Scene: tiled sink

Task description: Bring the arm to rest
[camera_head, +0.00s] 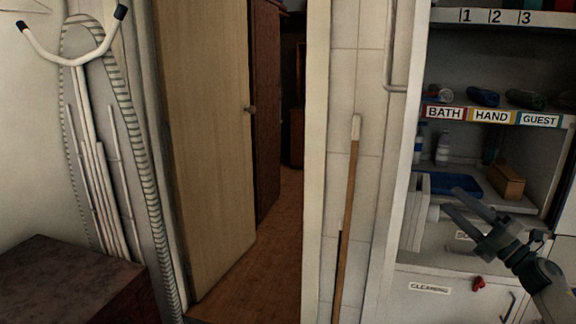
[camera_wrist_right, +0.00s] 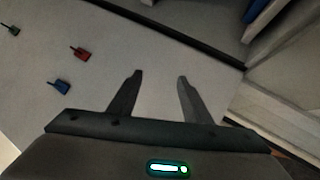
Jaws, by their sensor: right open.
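My right gripper (camera_head: 468,212) comes in from the lower right in the head view, in front of the shelf cabinet. Its two fingers stand apart and nothing is between them. In the right wrist view the open fingers (camera_wrist_right: 157,95) point toward a pale flat surface with nothing gripped. My left gripper is not in view.
The shelf cabinet (camera_head: 408,262) holds a blue tray (camera_head: 452,184), a brown box (camera_head: 507,182) and rolled towels above. A wooden-handled stick (camera_head: 349,210) leans on the tiled wall. A door (camera_head: 210,150) stands open. A dark brown box-like surface (camera_head: 70,280) is at lower left.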

